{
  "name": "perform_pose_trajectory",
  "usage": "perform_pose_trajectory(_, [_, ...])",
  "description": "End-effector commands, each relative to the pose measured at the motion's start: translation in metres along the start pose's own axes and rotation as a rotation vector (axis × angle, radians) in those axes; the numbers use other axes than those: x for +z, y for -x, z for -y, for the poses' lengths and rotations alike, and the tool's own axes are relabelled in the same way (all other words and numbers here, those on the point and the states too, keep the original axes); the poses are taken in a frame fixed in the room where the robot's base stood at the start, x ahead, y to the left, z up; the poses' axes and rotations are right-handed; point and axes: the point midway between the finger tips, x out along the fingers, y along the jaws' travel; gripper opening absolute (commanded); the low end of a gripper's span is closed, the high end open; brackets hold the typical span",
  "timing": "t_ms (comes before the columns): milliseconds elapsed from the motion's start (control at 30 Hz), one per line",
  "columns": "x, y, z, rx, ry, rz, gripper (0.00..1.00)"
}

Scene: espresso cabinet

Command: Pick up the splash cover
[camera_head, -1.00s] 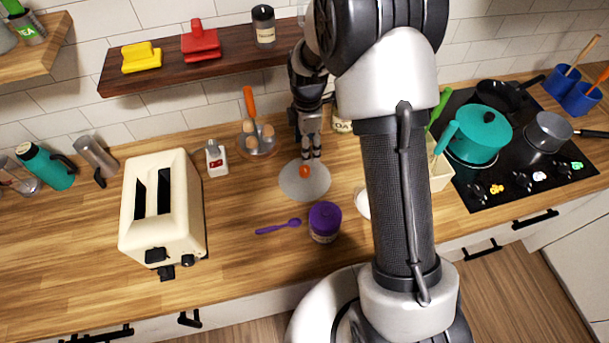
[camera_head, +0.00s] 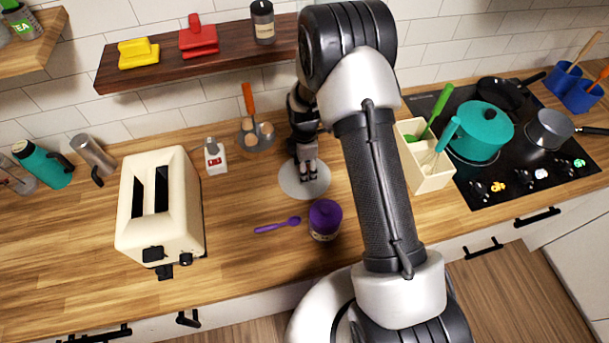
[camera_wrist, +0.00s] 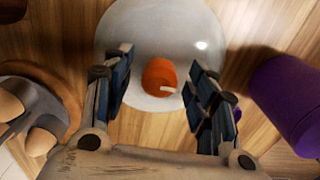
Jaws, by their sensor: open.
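The splash cover (camera_head: 292,185) is a pale, round, see-through disc lying on the wooden counter. In the wrist view the splash cover (camera_wrist: 128,38) fills the upper middle, with an orange knob (camera_wrist: 160,76) at its centre. My gripper (camera_head: 307,176) is low over the cover in the head view and hides the knob there. In the wrist view my gripper (camera_wrist: 163,82) is open, one finger on each side of the knob. The knob sits between the fingertips with gaps on both sides.
A purple-lidded jar (camera_head: 325,220) and a purple spoon (camera_head: 278,225) are close in front of the cover. An egg holder (camera_head: 256,137) stands behind left. A cream toaster (camera_head: 160,205) is at left, a cream utensil holder (camera_head: 425,165) at right. A dark shelf (camera_head: 215,55) hangs above.

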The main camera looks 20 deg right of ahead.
Motion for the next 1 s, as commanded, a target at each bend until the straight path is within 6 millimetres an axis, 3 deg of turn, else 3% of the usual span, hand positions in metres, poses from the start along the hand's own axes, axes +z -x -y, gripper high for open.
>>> perform_pose_trajectory(133, [0.0001, 0.0007, -0.0004, 0.001, 0.000, 0.000, 0.53])
perform_pose_trajectory(900, [0.0001, 0.0009, -0.0003, 0.001, 0.000, 0.000, 0.01])
perform_pose_trajectory(1000, [0.0001, 0.0009, -0.0003, 0.001, 0.000, 0.000, 0.00])
